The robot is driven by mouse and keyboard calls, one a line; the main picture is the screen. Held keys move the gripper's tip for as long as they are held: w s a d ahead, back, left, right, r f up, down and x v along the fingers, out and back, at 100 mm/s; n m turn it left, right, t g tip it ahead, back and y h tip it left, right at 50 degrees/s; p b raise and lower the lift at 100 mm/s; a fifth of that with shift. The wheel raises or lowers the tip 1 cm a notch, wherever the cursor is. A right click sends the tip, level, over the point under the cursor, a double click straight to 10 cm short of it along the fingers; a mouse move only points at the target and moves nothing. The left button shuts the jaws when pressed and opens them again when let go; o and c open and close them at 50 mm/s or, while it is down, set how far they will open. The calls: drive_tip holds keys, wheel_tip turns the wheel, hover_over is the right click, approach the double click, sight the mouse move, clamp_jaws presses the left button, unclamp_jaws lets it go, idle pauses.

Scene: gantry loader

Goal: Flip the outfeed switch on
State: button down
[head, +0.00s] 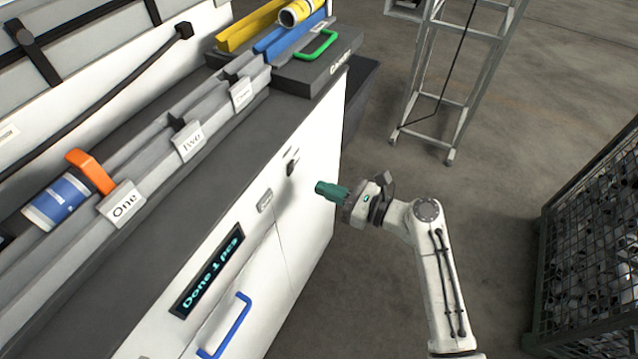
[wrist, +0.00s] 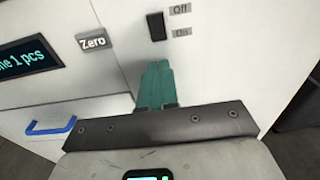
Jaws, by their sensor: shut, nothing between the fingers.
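The outfeed switch (wrist: 156,26) is a small black lever on the white cabinet front, beside an "Off" label (wrist: 180,9) above and an "On" label (wrist: 181,32) below. Which way it is set I cannot tell. It also shows in the head view (head: 292,167). My gripper (wrist: 158,66) has teal fingers closed together with nothing between them. In the wrist view the fingertips lie just below the switch. In the head view my gripper (head: 319,188) is a little in front of the cabinet, right of the switch and apart from it.
A "Zero" button (wrist: 92,41) and a display (head: 208,270) reading "Done 1 pcs" are left of the switch. A blue handle (head: 226,325) sticks out below. Lanes labelled One, Two and Three run along the top. A mesh cage (head: 585,270) stands right; floor between is clear.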

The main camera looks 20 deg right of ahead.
drive_tip(key=b+v, duration=0.1)
drive_tip(key=v, duration=0.6)
drive_tip(key=shift+s+d+f, duration=0.2)
drive_tip(key=shift+d+f, duration=0.15)
drive_tip(key=shift+f, duration=0.2)
drive_tip(key=s+a+f+n+g+h, duration=0.2)
drive_tip(key=s+f+n+g+h, duration=0.2)
drive_tip(key=s+f+n+g, duration=0.7)
drive_tip(key=s+d+r+n+h, duration=0.1)
drive_tip(key=s+d+n+h, duration=0.3)
drive_tip(key=s+n, duration=0.3)
drive_tip(key=s+d+r+n+h, duration=0.2)
drive_tip(key=s+d+n+h, duration=0.2)
drive_tip(key=s+n, duration=0.4)
drive_tip(key=shift+s+n+g, duration=0.3)
drive_tip(key=shift+s, duration=0.8)
